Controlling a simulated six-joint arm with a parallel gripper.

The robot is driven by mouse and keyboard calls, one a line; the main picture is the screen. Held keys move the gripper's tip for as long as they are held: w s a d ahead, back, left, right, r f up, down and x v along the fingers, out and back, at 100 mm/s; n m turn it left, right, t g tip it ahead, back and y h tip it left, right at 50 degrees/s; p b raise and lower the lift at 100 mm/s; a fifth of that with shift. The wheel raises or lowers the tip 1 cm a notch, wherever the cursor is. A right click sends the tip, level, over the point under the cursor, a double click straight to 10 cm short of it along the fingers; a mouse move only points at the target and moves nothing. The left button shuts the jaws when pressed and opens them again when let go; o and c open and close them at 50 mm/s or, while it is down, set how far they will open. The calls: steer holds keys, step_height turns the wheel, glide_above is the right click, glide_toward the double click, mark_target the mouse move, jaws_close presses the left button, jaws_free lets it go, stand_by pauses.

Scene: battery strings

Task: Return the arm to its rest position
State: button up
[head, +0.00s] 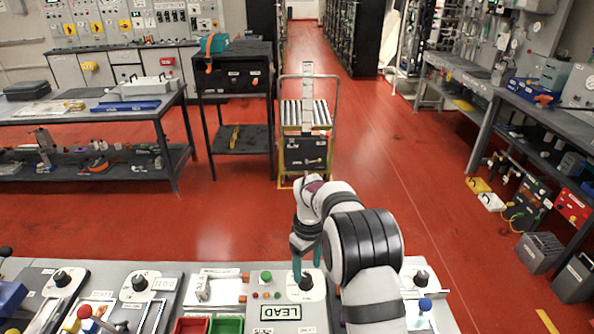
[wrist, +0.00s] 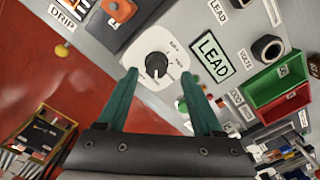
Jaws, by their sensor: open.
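My gripper (head: 307,262) hangs over the near panel, with its teal fingers pointing down at a dark rotary knob (head: 306,281) on a white dial plate. In the wrist view my gripper (wrist: 160,76) is open, its two fingers well apart with nothing held between them. The knob (wrist: 156,65) shows just beyond and between the fingertips. I cannot tell the exact height of the tips above the plate. My white arm reaches in from the lower right of the head view.
A LEAD label (head: 281,313) lies in front of the knob. A green button (head: 266,277), red bin (head: 191,326) and green bin (head: 229,325) are to the left. A blue-topped lever (head: 425,304) stands at right. A yellow cart (head: 305,150) stands beyond on open red floor.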

steer(key=s+d+r+m, duration=0.3)
steer(key=s+r+m, duration=0.4)
steer(key=s+r, duration=0.8)
steer(key=s+f+m+y, duration=0.1)
steer(key=s+m, duration=0.6)
steer(key=s, duration=1.4)
steer(key=shift+s+a+f+y, duration=0.15)
steer(key=shift+a+f+y, duration=0.1)
steer(key=shift+f+y, duration=0.15)
